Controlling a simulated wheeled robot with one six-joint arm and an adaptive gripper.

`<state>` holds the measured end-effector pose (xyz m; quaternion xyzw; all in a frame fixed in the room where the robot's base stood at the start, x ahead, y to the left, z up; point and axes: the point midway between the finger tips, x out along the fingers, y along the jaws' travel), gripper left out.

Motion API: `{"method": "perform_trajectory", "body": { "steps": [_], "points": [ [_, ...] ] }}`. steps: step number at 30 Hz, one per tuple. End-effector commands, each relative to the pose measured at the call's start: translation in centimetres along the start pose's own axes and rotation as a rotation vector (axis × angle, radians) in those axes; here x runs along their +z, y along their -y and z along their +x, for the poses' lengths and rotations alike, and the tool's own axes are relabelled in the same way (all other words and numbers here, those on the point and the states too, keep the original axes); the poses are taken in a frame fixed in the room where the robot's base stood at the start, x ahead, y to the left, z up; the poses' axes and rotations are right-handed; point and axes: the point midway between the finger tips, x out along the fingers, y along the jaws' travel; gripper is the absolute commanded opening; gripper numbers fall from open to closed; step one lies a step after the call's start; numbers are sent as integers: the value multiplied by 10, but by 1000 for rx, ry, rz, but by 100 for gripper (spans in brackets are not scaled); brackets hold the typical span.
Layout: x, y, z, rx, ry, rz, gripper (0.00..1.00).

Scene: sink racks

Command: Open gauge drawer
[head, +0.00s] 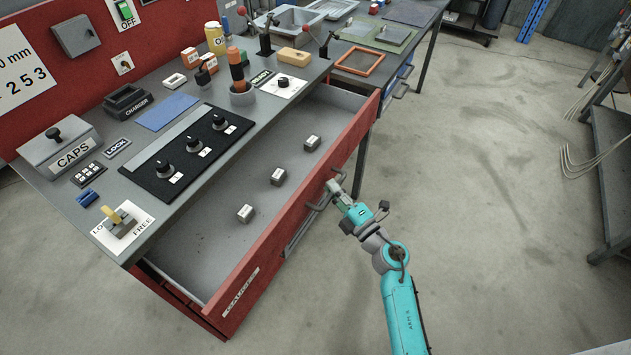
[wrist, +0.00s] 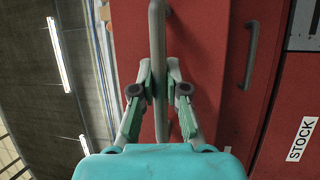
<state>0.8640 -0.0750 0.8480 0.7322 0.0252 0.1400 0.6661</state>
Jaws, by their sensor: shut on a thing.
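The red gauge drawer (head: 262,262), labelled GAUGES, is pulled well out from under the grey bench in the head view. Three small grey labelled blocks lie apart on its floor, one of them near the middle (head: 277,177). My gripper (head: 334,190) is at the grey bar handle on the drawer's front, at the end of my teal arm. In the wrist view my gripper's fingers (wrist: 160,80) stand on both sides of the handle bar (wrist: 158,45) and are shut on it. The red drawer front (wrist: 195,50) is behind them.
The bench top carries a black knob panel (head: 190,150), a CAPS box (head: 62,150), a charger (head: 127,101) and a LOCK/FREE lever (head: 122,222). An orange frame (head: 360,62) lies on the bench to the right. The concrete floor (head: 490,200) right of my arm is clear.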

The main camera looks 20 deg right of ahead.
Motion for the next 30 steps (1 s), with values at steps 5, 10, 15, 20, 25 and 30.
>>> {"method": "perform_trajectory", "body": {
  "steps": [5, 10, 15, 20, 25, 30],
  "points": [
    [10, -3, -23, -2, 4, -1, 0],
    [14, -6, -32, -2, 2, 0, 0],
    [15, -6, -35, -2, 1, 0, 0],
    [15, -6, -34, -2, 1, 0, 0],
    [15, -6, -34, -2, 1, 0, 30],
    [14, -6, -34, -1, 0, 0, 39]
  ]
}}
